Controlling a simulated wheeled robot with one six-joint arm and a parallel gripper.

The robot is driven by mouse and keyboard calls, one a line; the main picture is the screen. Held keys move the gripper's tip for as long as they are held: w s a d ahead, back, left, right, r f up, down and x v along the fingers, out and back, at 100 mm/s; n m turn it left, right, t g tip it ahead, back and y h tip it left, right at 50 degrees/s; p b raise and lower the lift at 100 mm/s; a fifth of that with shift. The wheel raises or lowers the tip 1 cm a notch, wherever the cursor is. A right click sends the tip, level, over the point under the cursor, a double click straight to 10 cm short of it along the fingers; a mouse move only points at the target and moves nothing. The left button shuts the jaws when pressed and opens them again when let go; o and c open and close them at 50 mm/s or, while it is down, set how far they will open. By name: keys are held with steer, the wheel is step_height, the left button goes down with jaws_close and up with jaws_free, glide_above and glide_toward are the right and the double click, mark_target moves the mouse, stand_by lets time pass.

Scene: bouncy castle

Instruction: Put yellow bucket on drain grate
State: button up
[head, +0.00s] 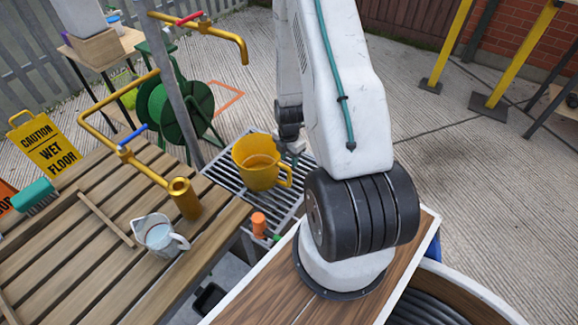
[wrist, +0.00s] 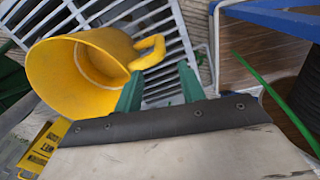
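The yellow bucket (head: 256,170) stands about upright over the slatted metal drain grate (head: 270,207) and appears to rest on it. Its handle points right, toward my gripper (head: 296,147). In the wrist view the bucket (wrist: 85,75) fills the left side, and the handle (wrist: 152,52) lies just beyond my green fingertips. My gripper (wrist: 158,75) is open, with a clear gap between the fingers and nothing seen held. The grate (wrist: 172,30) shows behind the bucket. My arm hides part of the grate's right side in the head view.
A slatted wooden table (head: 85,235) at the left holds a small jug (head: 160,234) and a green brush (head: 35,196). Brass pipes (head: 125,152) and a green hose reel (head: 165,110) stand near the grate. Open paving (head: 460,180) lies at the right.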

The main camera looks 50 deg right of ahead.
steer(key=shift+r, duration=0.8)
steer(key=w+a+r+m, duration=0.1)
steer(key=a+r+m, duration=0.45)
steer(key=r, duration=0.85)
steer(key=a+r+m, duration=0.3)
steer(key=a+r, duration=0.5)
steer(key=r, duration=0.6)
steer(key=s+a+r+m, duration=0.4)
steer(key=s+r, duration=0.3)
steer(key=s, duration=0.2)
steer(key=s+a+r+m+t, duration=0.1)
steer(key=s+a+r+m, duration=0.4)
steer(key=s+a+r, duration=0.2)
steer(key=shift+s+a+r, duration=0.3)
steer(key=shift+s+r, duration=0.35)
steer(key=shift+s, duration=0.2)
